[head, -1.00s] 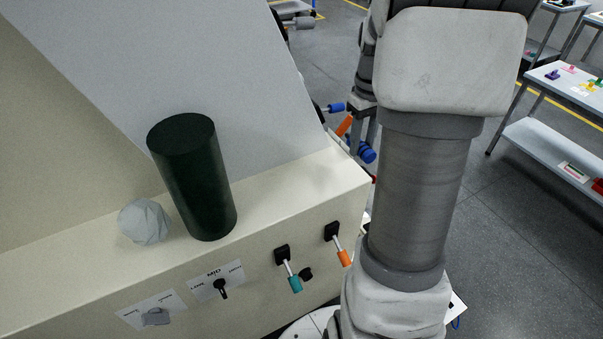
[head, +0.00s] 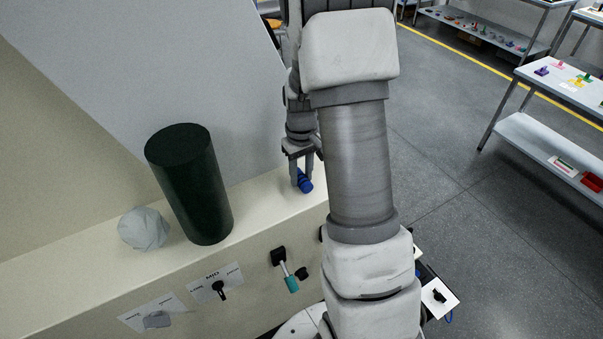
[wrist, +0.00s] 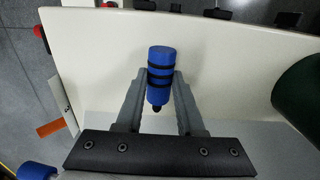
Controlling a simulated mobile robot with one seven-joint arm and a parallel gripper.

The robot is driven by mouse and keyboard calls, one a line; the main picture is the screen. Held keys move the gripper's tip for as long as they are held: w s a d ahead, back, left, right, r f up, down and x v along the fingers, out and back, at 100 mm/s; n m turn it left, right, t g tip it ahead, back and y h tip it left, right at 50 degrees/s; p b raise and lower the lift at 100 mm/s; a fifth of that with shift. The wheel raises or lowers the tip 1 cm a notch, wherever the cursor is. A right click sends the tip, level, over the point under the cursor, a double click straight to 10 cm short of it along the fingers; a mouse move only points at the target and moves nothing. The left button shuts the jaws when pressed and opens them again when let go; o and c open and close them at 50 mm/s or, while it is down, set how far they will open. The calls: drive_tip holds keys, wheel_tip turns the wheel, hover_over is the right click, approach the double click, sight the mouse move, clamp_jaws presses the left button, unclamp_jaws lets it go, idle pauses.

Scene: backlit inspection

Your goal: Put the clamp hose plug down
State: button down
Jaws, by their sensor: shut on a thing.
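The clamp hose plug (wrist: 160,62) is a blue cylinder with black bands and a dark tip. In the wrist view it sits between the two grey fingers of my gripper (wrist: 160,84), which is shut on it. In the head view the blue plug (head: 306,184) shows at the fingertips of my gripper (head: 301,174), over the right end of the cream ledge (head: 262,200). The plug looks low and close to the ledge top; I cannot tell whether it touches. My arm hides the ledge's right end in the head view.
A tall dark green cylinder (head: 190,185) and a pale faceted lump (head: 143,229) stand on the ledge to the left. A sloping grey panel rises behind. Levers, one teal-tipped (head: 291,283), stick out of the front. The ledge between cylinder and gripper is clear.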

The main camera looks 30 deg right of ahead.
drive_tip(key=shift+f, duration=0.3)
drive_tip(key=shift+f, duration=0.2)
drive_tip(key=c, duration=0.5)
unclamp_jaws()
drive_tip(key=shift+r, duration=0.1)
